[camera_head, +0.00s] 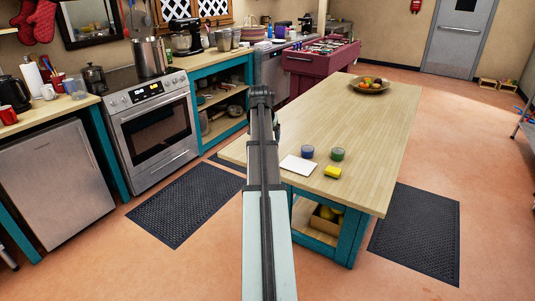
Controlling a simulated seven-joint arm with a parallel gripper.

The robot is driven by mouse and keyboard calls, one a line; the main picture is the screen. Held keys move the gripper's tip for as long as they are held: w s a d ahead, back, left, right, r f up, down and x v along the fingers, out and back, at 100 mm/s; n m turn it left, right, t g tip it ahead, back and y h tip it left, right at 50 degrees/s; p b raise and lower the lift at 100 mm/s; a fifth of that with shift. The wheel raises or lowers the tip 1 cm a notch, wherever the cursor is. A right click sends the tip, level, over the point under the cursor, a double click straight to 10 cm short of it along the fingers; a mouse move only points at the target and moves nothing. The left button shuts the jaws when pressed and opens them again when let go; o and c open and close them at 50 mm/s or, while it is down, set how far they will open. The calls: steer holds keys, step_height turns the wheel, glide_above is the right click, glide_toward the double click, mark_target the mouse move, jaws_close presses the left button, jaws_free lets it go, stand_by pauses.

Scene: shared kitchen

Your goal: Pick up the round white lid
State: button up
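I cannot make out a round white lid in this view. My arm rises through the middle of the view, left of these items, and hides part of the table's left side. My gripper cannot be made out; it seems hidden behind the arm.
A fruit bowl (370,86) stands at the table's far end. The stove (153,125) with a pot (150,57) and a counter (215,60) with appliances stand at left. Dark mats (187,207) lie on the floor. The table's middle and right are clear.

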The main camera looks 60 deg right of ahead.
steer(key=x, duration=0.4)
steer(key=shift+d+f, duration=0.1)
steer(key=shift+f, duration=0.1)
steer(key=shift+w+d+x, duration=0.1)
steer(key=shift+w+x, duration=0.1)
steer(key=shift+x, duration=1.1)
steer(key=shift+w+d+x, duration=0.15)
steer(key=shift+w+x, duration=0.05)
steer(key=shift+x, duration=1.15)
steer(key=shift+r, duration=0.15)
steer(key=c, duration=1)
steer(key=shift+c, duration=0.2)
steer(key=shift+r, duration=0.1)
